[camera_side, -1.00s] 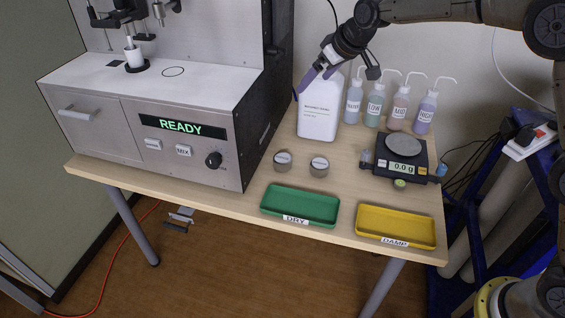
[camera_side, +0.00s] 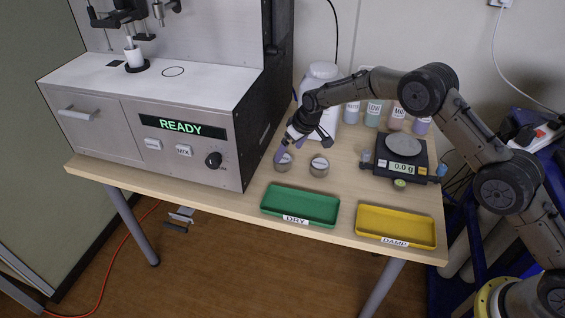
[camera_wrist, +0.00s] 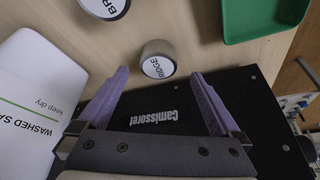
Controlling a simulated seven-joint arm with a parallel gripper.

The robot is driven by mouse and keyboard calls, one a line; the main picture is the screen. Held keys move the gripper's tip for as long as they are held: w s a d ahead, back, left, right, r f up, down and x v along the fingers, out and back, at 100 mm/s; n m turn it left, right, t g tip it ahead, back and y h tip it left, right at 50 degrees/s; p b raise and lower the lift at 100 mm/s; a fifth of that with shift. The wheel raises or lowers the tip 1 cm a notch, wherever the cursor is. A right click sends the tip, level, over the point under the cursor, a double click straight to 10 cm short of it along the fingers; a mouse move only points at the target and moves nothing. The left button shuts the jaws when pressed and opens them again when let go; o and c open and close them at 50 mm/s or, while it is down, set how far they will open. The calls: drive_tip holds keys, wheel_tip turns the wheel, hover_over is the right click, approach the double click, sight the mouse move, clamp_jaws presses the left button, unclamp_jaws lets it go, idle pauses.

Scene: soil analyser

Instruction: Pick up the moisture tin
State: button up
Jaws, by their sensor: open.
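Two small round tins with white lids stand on the table in the side view. My gripper (camera_side: 285,151), with purple fingers, is open just above and behind the left tin (camera_side: 284,166), partly covering it. The right tin (camera_side: 319,168) stands a little apart, untouched. In the wrist view, a tin labelled "RIDGE" (camera_wrist: 158,64) lies just beyond and between the open fingertips (camera_wrist: 159,72), with nothing held. Another tin with a partly cut-off label starting "BR" (camera_wrist: 104,6) is at the top edge. I cannot tell tins' contents.
The analyser (camera_side: 160,165), showing "READY", stands close left of the gripper. A white jug (camera_side: 320,80) and several bottles (camera_side: 373,113) are behind. A scale (camera_side: 402,165) reads 0.0 g at right. Green DRY (camera_side: 300,190) and yellow DAMP (camera_side: 395,212) trays lie in front.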

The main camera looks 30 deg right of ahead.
sight(284, 159)
drive_tip(key=shift+w+x, duration=0.2)
drive_tip(key=shift+x, duration=2.7)
drive_tip(key=shift+r, duration=0.1)
drive_tip(key=c, duration=1.4)
drive_tip(key=shift+o, duration=0.2)
drive_tip(key=shift+r, duration=0.1)
